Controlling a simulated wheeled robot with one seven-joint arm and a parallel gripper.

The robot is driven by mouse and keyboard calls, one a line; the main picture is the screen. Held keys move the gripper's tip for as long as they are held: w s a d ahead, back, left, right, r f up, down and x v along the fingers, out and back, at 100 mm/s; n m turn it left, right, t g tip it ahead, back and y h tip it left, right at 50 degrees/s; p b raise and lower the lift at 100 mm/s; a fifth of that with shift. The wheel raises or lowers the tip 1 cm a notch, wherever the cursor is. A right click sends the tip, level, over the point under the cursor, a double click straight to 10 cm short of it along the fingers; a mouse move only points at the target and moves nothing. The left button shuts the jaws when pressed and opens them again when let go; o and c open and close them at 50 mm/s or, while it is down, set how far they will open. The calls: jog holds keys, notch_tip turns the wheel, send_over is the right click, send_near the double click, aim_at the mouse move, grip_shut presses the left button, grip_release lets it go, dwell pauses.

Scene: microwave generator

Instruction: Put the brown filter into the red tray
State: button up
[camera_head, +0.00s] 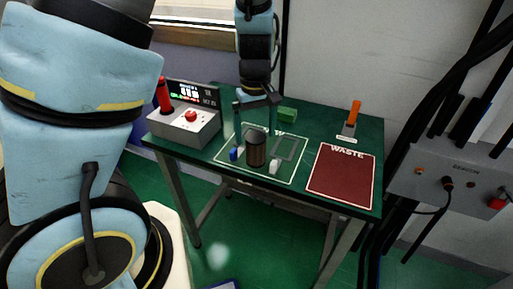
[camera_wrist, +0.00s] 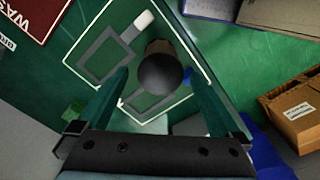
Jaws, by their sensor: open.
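The brown filter (camera_head: 256,152), a dark upright cylinder, stands within the white-outlined area on the green table. In the wrist view the filter (camera_wrist: 165,72) shows end-on, between the fingertips in the picture. My gripper (camera_head: 257,129) is open and over the filter, its fingers pointing down; it also shows open in the wrist view (camera_wrist: 158,75). I cannot tell whether the fingertips reach down beside the filter. No contact is visible. The red tray (camera_head: 341,178), marked WASTE, lies to the right, with its corner at the top left of the wrist view (camera_wrist: 30,14).
A grey control box (camera_head: 185,128) with a red button and red lever stands at the table's left. Blue (camera_head: 234,155) and white (camera_head: 274,167) pieces flank the filter. A green block (camera_head: 287,114) and an orange-handled item (camera_head: 353,117) are farther back. The tray's surface is clear.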

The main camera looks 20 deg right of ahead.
aim_at(256, 146)
jog(key=shift+s+f+p, duration=0.1)
jog(key=shift+f+p, duration=0.2)
jog(key=shift+f, duration=2.45)
jog(key=shift+c, duration=0.2)
jog(key=shift+r, duration=0.15)
jog(key=c, duration=1.5)
